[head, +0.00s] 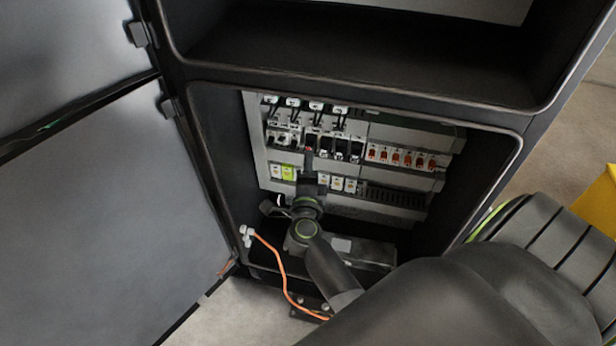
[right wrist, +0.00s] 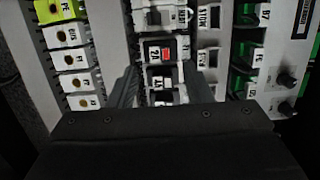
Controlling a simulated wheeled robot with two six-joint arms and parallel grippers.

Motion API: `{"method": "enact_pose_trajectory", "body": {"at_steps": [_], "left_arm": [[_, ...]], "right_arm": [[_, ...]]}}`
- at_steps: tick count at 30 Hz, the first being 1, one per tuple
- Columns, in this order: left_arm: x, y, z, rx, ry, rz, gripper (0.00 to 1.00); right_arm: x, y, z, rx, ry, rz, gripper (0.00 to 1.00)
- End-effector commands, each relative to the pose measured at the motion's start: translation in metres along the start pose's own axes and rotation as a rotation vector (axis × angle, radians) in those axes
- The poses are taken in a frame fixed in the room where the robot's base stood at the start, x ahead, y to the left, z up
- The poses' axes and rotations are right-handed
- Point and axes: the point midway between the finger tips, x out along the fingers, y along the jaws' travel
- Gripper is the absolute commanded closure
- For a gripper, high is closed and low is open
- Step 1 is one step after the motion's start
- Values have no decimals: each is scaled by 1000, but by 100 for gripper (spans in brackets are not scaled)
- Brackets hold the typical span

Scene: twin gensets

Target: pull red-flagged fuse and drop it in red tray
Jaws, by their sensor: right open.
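My right gripper (right wrist: 166,84) is open, with one finger on each side of the fuse row. I cannot tell whether the fingers touch it. My left gripper and a red tray are not in view.
The open cabinet (head: 350,93) has a dark frame around the panel. Orange-red switches (head: 405,158) sit right of the fuses. The cabinet door (head: 110,220) stands open at left. An orange cable (head: 283,272) hangs at the lower opening. A yellow object (head: 600,205) is at the right edge.

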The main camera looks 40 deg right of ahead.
Motion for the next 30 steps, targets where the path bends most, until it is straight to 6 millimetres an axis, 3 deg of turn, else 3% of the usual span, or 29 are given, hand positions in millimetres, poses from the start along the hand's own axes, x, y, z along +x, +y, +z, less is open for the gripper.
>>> {"method": "enact_pose_trajectory", "body": {"at_steps": [12,30], "left_arm": [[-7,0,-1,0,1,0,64],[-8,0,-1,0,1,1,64]], "right_arm": [[44,-1,0,-2,-1,-1,55],[52,0,0,-1,0,0,55]]}}
